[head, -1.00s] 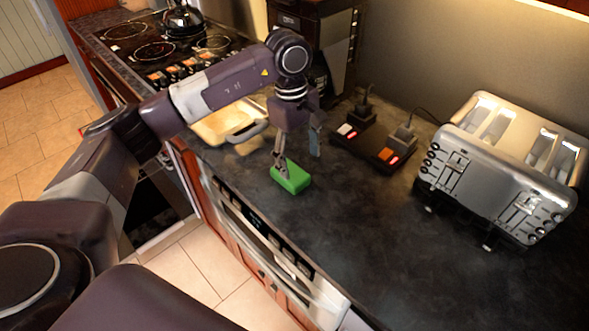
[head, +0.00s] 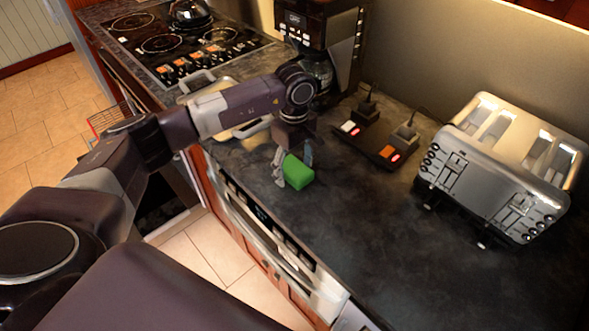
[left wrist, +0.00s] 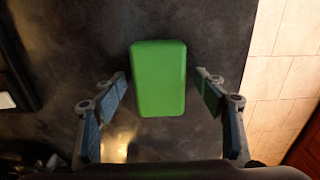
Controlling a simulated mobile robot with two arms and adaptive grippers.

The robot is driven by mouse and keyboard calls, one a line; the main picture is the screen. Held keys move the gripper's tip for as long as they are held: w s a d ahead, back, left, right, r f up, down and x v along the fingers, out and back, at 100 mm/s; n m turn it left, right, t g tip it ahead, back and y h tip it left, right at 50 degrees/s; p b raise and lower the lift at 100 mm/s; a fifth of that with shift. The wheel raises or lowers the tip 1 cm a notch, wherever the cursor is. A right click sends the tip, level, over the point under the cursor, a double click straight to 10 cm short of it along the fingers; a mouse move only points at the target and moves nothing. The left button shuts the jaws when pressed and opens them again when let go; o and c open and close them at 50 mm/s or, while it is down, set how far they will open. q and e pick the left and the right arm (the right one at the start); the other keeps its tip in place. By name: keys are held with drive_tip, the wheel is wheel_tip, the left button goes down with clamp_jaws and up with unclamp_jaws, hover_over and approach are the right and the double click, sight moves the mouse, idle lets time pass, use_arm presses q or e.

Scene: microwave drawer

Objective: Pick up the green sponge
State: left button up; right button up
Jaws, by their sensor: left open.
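The green sponge (head: 298,172) lies on the dark countertop, near its front edge. My left gripper (head: 293,170) is low over the counter at the sponge, pointing down. In the left wrist view the sponge (left wrist: 158,78) shows whole, upright in the picture and centred ahead of the gap between the two fingers. The left gripper (left wrist: 160,105) is open, with one finger on each side of the sponge's near part and dark counter showing between. I cannot tell exactly how high the fingertips are. My right gripper is not in view.
A power strip (head: 372,146) with plugs lies behind the sponge, and a large toaster (head: 500,165) stands to the right. A coffee maker (head: 318,35) and a tray (head: 245,125) are behind the arm. The counter right of the sponge is clear.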

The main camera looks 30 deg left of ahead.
sight(295, 167)
use_arm(q)
drive_tip(key=shift+c, duration=0.4)
drive_tip(key=c, duration=0.9)
drive_tip(key=shift+r, duration=0.5)
drive_tip(key=shift+r+b, duration=2.1)
drive_tip(key=shift+r, duration=7.4)
